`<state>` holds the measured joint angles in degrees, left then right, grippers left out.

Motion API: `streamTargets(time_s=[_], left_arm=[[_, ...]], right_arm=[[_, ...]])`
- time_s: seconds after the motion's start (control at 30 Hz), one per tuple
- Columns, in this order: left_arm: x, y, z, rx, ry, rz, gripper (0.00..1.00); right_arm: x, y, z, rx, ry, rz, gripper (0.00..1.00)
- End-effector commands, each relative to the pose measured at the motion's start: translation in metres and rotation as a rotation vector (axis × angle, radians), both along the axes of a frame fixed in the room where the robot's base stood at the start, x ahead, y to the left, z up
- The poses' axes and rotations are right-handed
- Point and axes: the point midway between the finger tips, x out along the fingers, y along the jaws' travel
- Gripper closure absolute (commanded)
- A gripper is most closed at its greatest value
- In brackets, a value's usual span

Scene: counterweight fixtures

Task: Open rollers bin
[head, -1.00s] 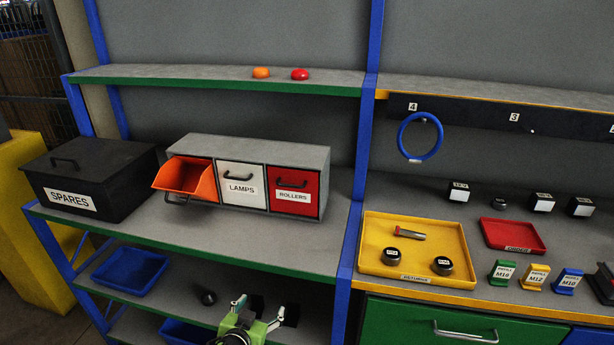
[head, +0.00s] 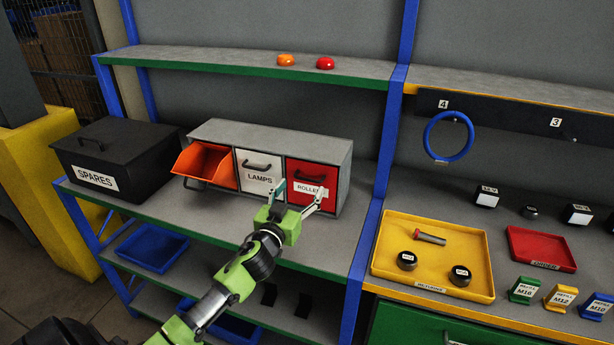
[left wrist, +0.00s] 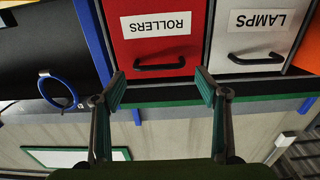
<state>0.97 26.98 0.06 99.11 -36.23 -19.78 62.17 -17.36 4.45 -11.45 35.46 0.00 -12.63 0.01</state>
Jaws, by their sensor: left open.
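The rollers bin (head: 322,174) is a red drawer with a dark handle and a white ROLLERS label, at the right end of a grey three-bin cabinet (head: 270,137). It is closed. In the left wrist view the rollers bin (left wrist: 131,47) appears upside down, with its handle (left wrist: 159,64) clear of the fingers. My left gripper (head: 297,191) is open and empty in front of the cabinet, its fingers partly covering the label in the head view. In the left wrist view the open fingers (left wrist: 162,90) lie just short of the handle, apart from it. My right gripper is not seen.
The white LAMPS bin (head: 259,172) beside it is closed. The orange bin (head: 205,166) at the left is tilted open. A black SPARES box (head: 117,155) stands left of the cabinet. A blue upright post (head: 376,215) rises to the right.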

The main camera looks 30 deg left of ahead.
Motion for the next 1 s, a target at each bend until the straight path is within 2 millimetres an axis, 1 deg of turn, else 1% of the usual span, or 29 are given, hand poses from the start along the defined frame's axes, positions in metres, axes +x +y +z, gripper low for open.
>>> streamTargets(time_s=[0.03,0.1,0.3,0.5,0.77,0.8,0.87,0.9,0.93,1.0], left_arm=[[0.011,0.003,0.003,0.0,-0.001,0.001,0.33],[0.022,0.005,0.003,0.0,-0.001,0.001,0.33],[0.046,0.011,0.001,-0.001,0.0,0.001,0.33],[0.055,0.013,0.0,-0.001,0.0,-0.001,0.33],[0.055,0.013,-0.001,0.0,0.001,-0.001,0.33],[0.055,0.013,-0.001,0.0,0.001,-0.001,0.43],[0.055,0.013,-0.001,0.0,0.001,0.0,0.59],[0.055,0.013,-0.001,0.0,0.001,0.0,0.69],[0.055,0.013,-0.001,0.0,0.001,0.0,0.77],[0.055,0.013,-0.001,0.0,0.0,0.0,0.77]], right_arm=[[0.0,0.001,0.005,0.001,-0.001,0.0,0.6],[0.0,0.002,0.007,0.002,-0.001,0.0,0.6],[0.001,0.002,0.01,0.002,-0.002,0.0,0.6],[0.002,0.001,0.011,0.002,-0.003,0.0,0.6],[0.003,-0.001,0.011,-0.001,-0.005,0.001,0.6],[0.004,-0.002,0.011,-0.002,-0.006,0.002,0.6],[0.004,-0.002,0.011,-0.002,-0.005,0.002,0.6],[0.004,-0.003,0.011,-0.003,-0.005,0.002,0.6],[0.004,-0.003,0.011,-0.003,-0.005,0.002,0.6],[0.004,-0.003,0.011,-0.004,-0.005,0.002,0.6]])
